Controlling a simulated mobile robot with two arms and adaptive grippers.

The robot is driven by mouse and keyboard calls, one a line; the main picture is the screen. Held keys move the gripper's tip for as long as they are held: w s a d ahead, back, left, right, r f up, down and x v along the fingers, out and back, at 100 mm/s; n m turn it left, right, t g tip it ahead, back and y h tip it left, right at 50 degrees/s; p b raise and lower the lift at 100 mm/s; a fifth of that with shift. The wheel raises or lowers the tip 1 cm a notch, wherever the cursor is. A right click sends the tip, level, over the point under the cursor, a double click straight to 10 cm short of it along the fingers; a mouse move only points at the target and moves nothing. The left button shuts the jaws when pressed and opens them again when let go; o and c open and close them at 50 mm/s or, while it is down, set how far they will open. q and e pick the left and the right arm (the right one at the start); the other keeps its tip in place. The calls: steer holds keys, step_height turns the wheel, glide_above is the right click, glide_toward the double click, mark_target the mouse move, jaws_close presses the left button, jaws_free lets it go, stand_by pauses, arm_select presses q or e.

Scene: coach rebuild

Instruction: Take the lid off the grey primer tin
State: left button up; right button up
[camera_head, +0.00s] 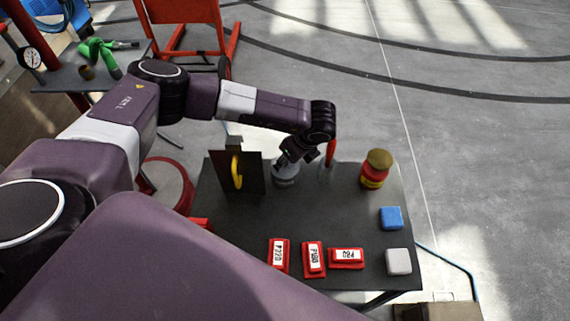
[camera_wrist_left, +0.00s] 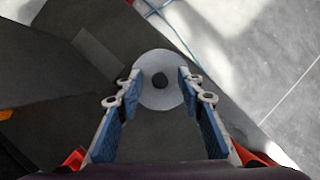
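The grey primer tin (camera_head: 286,176) stands near the back edge of the dark table, partly hidden under my left gripper (camera_head: 290,157). In the left wrist view its round pale grey lid (camera_wrist_left: 146,97) has a small dark knob (camera_wrist_left: 160,80) in the middle. The left gripper (camera_wrist_left: 160,84) is open over the lid, one blue-padded finger on each side of the knob. A gap shows between knob and fingertips. The lid appears to be on the tin. Whether the fingertips touch the lid I cannot tell. My right gripper is not in view.
On the dark table (camera_head: 230,232), a dark upright panel with a yellow handle (camera_head: 237,171) stands left of the tin. Right of it are a red-handled item (camera_head: 330,152) and a red tin (camera_head: 373,178). Labelled red blocks (camera_head: 313,259), a blue block (camera_head: 391,217) and a white block (camera_head: 398,262) lie in front.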

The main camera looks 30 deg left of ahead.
arm_select(q)
jaws_close()
step_height(320, 180, up, 20)
steer(key=b, duration=0.6)
steer(key=shift+f, duration=0.2)
